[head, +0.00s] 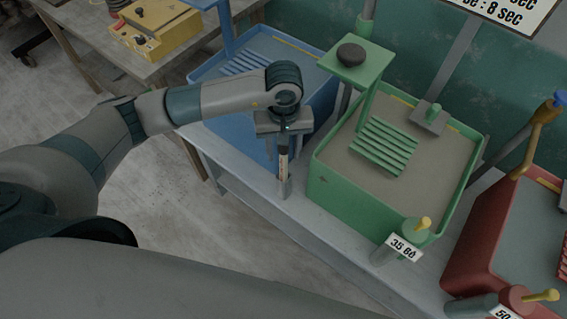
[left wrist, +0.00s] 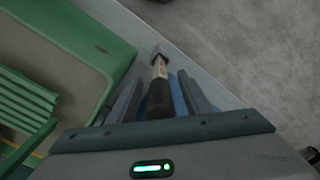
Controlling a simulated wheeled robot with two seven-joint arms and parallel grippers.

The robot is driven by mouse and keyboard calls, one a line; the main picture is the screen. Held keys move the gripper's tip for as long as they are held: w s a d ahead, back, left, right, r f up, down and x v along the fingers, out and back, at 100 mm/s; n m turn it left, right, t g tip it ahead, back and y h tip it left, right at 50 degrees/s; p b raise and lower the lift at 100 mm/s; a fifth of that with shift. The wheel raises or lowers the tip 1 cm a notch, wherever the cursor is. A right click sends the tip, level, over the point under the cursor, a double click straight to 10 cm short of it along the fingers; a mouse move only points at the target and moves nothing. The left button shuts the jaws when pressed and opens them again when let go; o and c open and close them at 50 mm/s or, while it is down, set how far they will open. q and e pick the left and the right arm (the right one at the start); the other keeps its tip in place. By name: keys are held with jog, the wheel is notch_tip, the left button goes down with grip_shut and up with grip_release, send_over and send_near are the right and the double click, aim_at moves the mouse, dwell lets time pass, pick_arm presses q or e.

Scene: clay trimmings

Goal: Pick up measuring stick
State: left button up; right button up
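The measuring stick (head: 283,165) stands upright near the front edge of the grey bench, between the blue and green tubs. It has a dark handle on top, a pale middle and a grey lower end. My left gripper (head: 283,138) is directly above it, pointing down. In the left wrist view, the measuring stick (left wrist: 159,82) lies between the two spread fingers of the left gripper (left wrist: 160,92), its black handle closest to the palm. The fingers show gaps at the handle's sides; contact is not visible. My right gripper is out of view.
The green tub (head: 324,195) stands right of the stick, with a grey-green tap labelled 35 (head: 415,232) at its front. The blue tub (head: 215,134) is behind left. A red tub (head: 468,262) stands far right. A yellow box (head: 160,35) sits on another table.

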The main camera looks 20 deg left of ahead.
pick_arm(q)
grip_shut()
jog(key=shift+r, duration=0.15)
notch_tip(320, 180, up, 16)
jog(key=b, duration=0.5)
jog(key=shift+w+f, duration=0.1)
jog(key=shift+f, duration=0.1)
jog(key=shift+r, duration=1.05)
